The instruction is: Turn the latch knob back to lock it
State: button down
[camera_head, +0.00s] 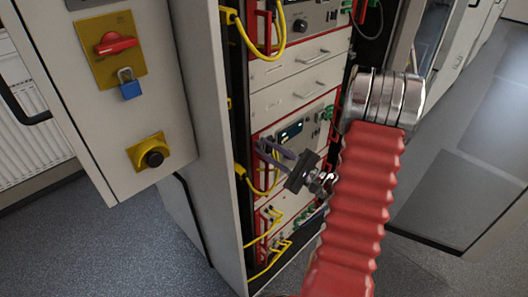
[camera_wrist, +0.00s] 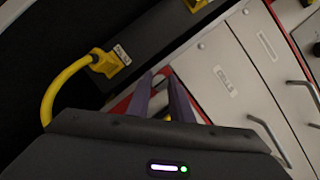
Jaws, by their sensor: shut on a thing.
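My gripper (camera_head: 264,147) reaches into the open rack at the left edge of a module with a red frame and a lit display. Its two purple-grey fingers also show in the wrist view (camera_wrist: 160,78), close together with their tips against the front edge of the rack. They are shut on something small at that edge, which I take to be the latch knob.
A cabinet panel at left carries a red rotary switch (camera_head: 115,43), a blue padlock (camera_head: 129,84) and a black knob (camera_head: 153,158). Yellow cables (camera_wrist: 65,88) hang along the rack's left edge. Drawer handles (camera_wrist: 268,138) stick out beside the fingers. An open door stands at right.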

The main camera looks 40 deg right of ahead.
jog(key=shift+f, duration=0.15)
jog(key=c, duration=1.6)
grip_release()
jog(key=v, duration=1.3)
jog(key=shift+s+d, duration=0.15)
jog(key=shift+s, duration=0.2)
